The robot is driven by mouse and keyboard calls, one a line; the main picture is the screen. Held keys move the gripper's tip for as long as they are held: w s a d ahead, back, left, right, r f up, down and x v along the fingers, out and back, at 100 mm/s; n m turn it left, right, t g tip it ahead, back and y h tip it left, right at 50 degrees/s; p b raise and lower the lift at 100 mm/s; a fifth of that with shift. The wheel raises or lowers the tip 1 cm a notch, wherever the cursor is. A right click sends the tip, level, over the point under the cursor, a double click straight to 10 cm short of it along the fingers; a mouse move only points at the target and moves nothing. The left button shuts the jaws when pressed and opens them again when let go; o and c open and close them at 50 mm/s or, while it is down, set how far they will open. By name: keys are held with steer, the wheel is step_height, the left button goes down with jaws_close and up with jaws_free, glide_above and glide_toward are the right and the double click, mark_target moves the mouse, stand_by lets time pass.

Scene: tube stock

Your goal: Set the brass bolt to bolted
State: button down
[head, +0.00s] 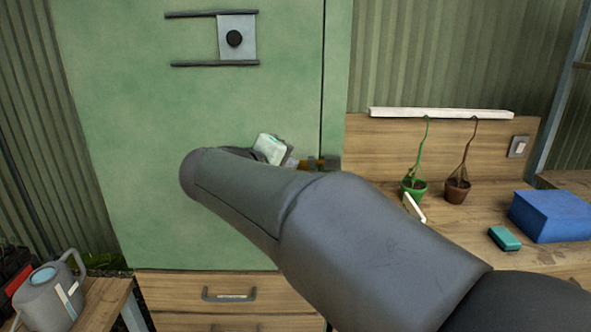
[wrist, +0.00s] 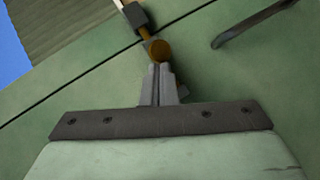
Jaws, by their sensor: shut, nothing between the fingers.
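The brass bolt (head: 312,163) is on the front of the green cabinet, close to the seam at its right side; my arm hides much of it in the head view. In the wrist view its round brass knob (wrist: 160,50) is just beyond my fingertips. A short brass part runs from the knob across the seam toward a dark bracket (wrist: 140,17). How deep it sits there I cannot tell. My gripper (wrist: 160,70) is shut and empty, its tips at or very near the knob; contact is unclear.
A grey sliding plate (head: 236,52) between two dark rails is higher on the cabinet (head: 120,100). A drawer handle (head: 229,294) is below. A watering can (head: 50,297) stands lower left.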

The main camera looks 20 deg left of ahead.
steer(key=shift+d+f, duration=0.1)
steer(key=shift+d, duration=0.1)
steer(key=s+a+r, duration=0.5)
steer(key=s+a, duration=0.1)
steer(key=s, duration=0.5)
steer(key=shift+b, duration=0.3)
steer(key=shift+r, duration=0.1)
